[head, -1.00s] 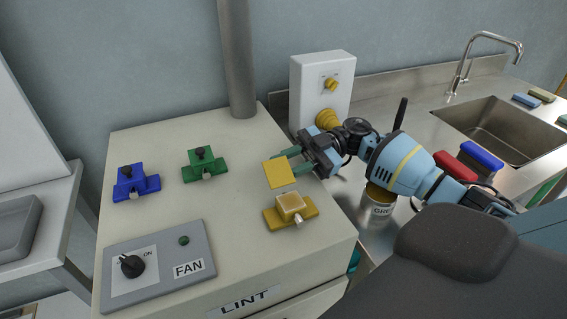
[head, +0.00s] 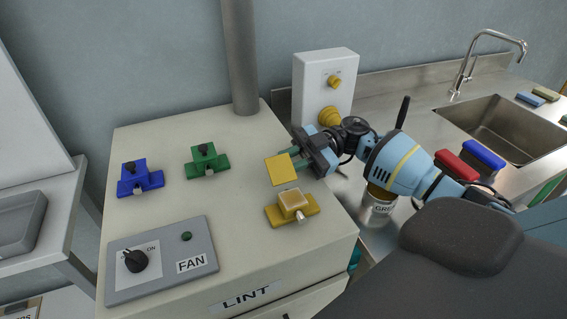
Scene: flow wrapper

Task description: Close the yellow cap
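The yellow cap (head: 281,169) is a flat square lid standing raised at the back of its yellow fitting (head: 292,208) on top of the cream cabinet. The fitting's square top is uncovered, with a small pale knob at its front. My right gripper (head: 297,160) comes in from the right, just behind and beside the cap's right edge. Its teal fingers look apart, with nothing visible between them. The cap partly hides the fingertips, so I cannot tell whether they touch it. My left gripper is not in view.
Blue (head: 139,180) and green (head: 207,161) fittings with closed caps sit to the left on the cabinet. A grey FAN panel (head: 185,285) is at the front left. A grey pipe (head: 239,60) rises behind. A white box (head: 325,85) and a can (head: 377,207) stand at right.

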